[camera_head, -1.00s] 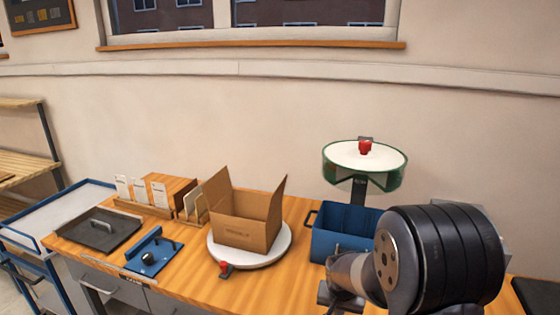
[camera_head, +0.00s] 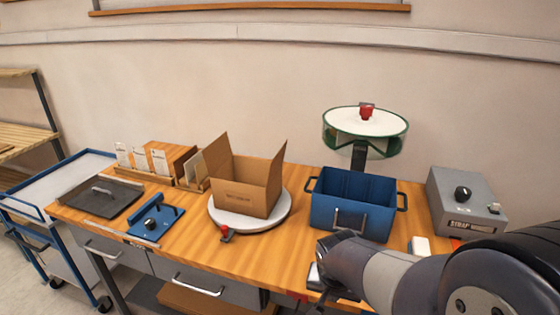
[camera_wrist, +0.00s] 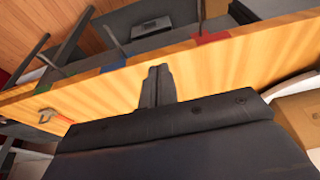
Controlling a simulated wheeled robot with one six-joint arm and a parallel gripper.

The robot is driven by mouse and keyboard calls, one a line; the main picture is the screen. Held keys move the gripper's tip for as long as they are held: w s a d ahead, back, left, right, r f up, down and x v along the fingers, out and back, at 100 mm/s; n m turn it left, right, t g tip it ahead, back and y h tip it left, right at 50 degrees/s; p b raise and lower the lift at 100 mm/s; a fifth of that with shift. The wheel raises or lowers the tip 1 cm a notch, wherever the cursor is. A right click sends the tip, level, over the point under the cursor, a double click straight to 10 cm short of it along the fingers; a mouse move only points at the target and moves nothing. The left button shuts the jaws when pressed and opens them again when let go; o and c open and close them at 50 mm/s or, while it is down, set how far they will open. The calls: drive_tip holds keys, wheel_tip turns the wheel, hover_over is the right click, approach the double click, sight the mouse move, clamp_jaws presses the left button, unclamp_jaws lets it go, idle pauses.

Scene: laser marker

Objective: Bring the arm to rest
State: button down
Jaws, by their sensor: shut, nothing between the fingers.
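My gripper (camera_wrist: 156,85) shows in the wrist view with its two dark fingers together and nothing between them. The wrist view looks past it onto the wooden bench edge. In the head view my arm reaches in from the lower right, and my gripper (camera_head: 322,280) is low at the bench's front edge, partly covered by my wrist. It is in front of the blue bin (camera_head: 352,204) and right of the open cardboard box (camera_head: 245,190). I cannot tell its exact height above the bench.
The box stands on a white turntable (camera_head: 240,219). A green-rimmed round stand (camera_head: 365,122) is behind the bin. A grey control box (camera_head: 466,202) is at right. A blue fixture (camera_head: 156,222) and dark tray (camera_head: 100,198) are at left. Bare bench (camera_head: 195,255) lies before the turntable.

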drive_tip(key=shift+v, duration=1.15)
